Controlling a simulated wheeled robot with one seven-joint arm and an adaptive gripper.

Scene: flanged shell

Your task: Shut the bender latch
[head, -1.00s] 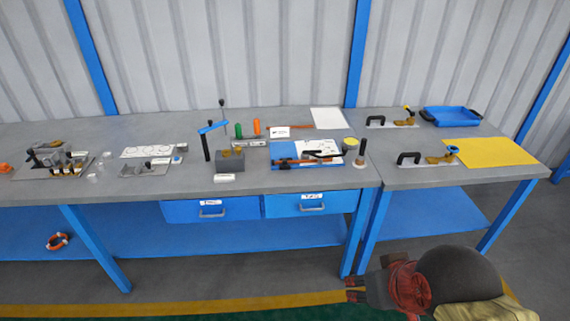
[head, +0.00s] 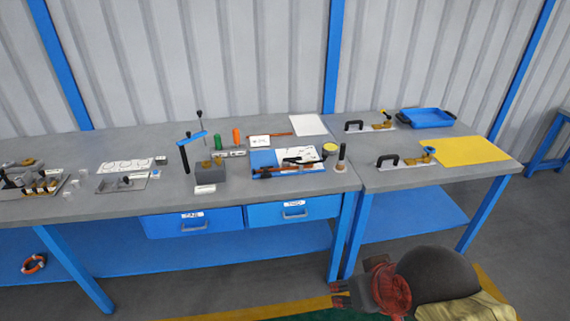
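A bender-like device stands on the grey workbench: a grey block (head: 210,171) with a dark upright post and a blue arm (head: 192,138) across its top, and a thin black-knobbed rod (head: 200,118) rising behind. It is too small here to tell which part is the latch or whether it is shut. My gripper (head: 338,294) is low at the bottom of the head view, in front of the benches and well away from the device. Its two dark fingers point left and look apart, with nothing between them.
Green and orange handles (head: 236,136), a blue board with tools (head: 264,161) and a knobbed stand (head: 341,157) are right of the device. Toggle clamps (head: 388,162), a yellow sheet (head: 465,151) and a blue tray (head: 426,117) occupy the right bench. The floor before the benches is clear.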

